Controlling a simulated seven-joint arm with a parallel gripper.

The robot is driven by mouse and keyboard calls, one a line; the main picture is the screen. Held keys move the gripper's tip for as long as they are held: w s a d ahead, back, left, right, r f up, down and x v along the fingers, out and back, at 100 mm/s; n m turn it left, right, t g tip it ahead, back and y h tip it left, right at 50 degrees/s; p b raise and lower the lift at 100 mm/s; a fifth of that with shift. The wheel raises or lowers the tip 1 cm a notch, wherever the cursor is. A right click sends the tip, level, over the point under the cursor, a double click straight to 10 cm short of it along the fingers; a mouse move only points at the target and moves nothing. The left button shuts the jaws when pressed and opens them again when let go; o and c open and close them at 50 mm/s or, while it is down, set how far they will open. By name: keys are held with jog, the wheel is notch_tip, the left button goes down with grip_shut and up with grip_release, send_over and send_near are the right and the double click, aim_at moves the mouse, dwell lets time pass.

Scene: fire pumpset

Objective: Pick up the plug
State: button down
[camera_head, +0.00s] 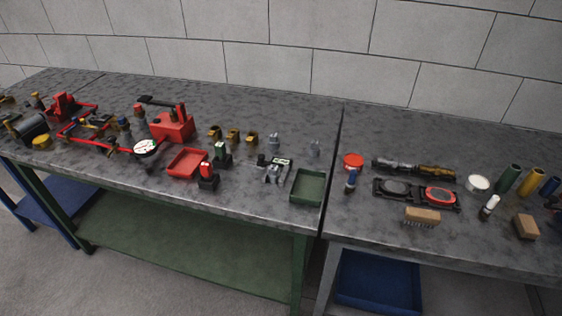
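I cannot tell for sure which object is the plug. Two small grey metal pieces stand upright near the back of the left bench's right half: one grey piece (274,142) is beside the brass fittings, and another grey piece (314,149) is further right, close to the seam between benches. Either could be the plug, but they are too small to identify. Several brass fittings (232,136) stand in a row to their left. My gripper is not in view, and nothing visible is being held.
The grey bench top (260,205) carries a red pump unit (172,126), a white-faced gauge (146,148), a red tray (187,162) and a green tray (307,187). On the right bench are a red lid (354,160), a brush (422,215) and several cylinders. A block wall stands behind.

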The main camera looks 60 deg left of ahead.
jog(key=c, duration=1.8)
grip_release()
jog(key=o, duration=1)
